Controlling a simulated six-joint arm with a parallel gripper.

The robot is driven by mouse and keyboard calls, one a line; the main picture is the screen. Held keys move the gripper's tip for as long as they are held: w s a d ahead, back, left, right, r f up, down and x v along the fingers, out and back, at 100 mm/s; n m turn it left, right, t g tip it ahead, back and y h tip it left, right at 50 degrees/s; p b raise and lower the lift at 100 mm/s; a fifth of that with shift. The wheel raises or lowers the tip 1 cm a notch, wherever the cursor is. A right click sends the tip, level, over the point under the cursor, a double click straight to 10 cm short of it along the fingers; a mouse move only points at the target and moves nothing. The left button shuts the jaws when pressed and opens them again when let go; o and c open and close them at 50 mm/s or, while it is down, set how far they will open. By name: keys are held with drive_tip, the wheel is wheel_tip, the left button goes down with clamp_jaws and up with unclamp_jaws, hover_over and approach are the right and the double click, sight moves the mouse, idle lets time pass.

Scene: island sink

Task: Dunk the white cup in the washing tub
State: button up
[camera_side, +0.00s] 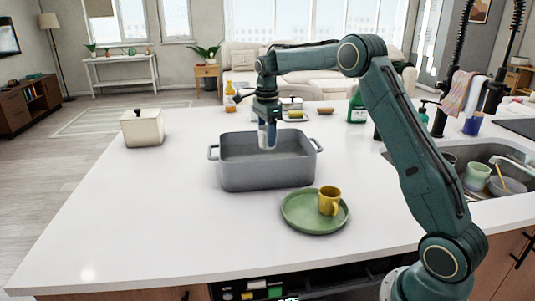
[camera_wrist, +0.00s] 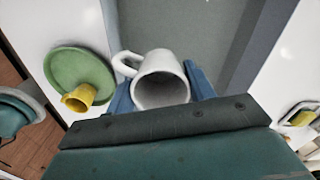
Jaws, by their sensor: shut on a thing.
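My gripper (camera_side: 267,122) is shut on the white cup and holds it over the grey washing tub (camera_side: 268,175). In the wrist view the white cup (camera_wrist: 162,82) sits between the two blue fingers of my gripper (camera_wrist: 162,88), its mouth facing the camera and its handle to the left. In the side view the cup (camera_side: 266,138) is mostly hidden by the fingers and shows at about the height of the tub's rim. Whether its lower part is inside the tub is hard to tell. The tub floor is partly hidden by its front wall.
A green plate (camera_side: 297,222) with a yellow mug (camera_side: 329,201) stands in front of the tub, to the right. A cream canister (camera_side: 142,128) stands to the left. Bottles and a soap dish are behind. The sink (camera_side: 480,170) with dishes is at right. The counter's left front is clear.

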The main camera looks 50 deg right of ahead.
drive_tip(key=shift+r, duration=1.65)
drive_tip(key=shift+s, duration=0.1)
idle(0.6)
